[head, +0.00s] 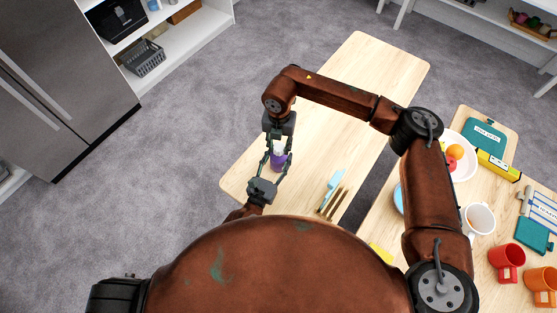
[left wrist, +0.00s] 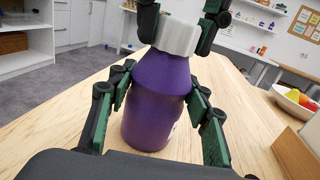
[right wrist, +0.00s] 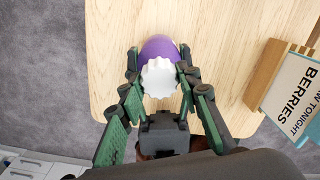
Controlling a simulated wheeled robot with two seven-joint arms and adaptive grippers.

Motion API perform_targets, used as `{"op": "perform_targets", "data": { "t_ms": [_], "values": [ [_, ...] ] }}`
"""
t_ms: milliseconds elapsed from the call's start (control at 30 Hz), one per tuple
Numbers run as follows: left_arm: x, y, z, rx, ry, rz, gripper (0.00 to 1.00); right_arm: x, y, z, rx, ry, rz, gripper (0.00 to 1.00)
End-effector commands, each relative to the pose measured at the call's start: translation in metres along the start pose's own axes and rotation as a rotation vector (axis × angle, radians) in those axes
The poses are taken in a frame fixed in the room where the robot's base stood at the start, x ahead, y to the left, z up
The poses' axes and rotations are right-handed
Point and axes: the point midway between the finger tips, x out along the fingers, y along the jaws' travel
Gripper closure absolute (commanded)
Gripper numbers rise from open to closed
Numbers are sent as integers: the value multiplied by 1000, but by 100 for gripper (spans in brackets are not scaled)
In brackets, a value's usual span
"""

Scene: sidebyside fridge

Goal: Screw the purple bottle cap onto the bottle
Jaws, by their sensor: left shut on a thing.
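A purple bottle (head: 278,161) stands upright near the left front end of the wooden table. Its ridged white cap (left wrist: 178,37) sits at the bottle's neck; it also shows from above in the right wrist view (right wrist: 159,78). How far it is threaded cannot be told. My left gripper (head: 275,168) is shut on the bottle's body, one finger on each side in the left wrist view (left wrist: 158,90). My right gripper (head: 279,146) comes from above, its fingers on both sides of the cap (right wrist: 159,72). Whether they press on it is unclear.
A light blue item and brown slats (head: 332,194) lie right of the bottle; a sign reading "BERRIES" (right wrist: 295,95) shows there. A second table (head: 490,215) holds a fruit bowl (head: 460,157) and mugs (head: 507,262). The far part of the bottle's table is clear.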

Motion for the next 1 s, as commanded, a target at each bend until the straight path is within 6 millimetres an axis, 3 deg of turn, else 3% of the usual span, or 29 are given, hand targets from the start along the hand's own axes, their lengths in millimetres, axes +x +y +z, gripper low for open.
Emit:
{"op": "perform_targets", "data": {
  "t_ms": [267, 600, 767, 1000],
  "values": [
    [-1, 0, -5, 1, 9, -1, 100, 1, 0, 0, -3, 0, -1, 49],
    [-1, 0, -5, 1, 9, -1, 100, -4, 0, 0, -4, -2, 0, 49],
    [-1, 0, -5, 1, 9, -1, 100, -26, 1, 1, -4, -4, 2, 49],
    [-1, 0, -5, 1, 8, -1, 100, -76, 0, 1, -3, -4, 1, 49]
  ]
}}
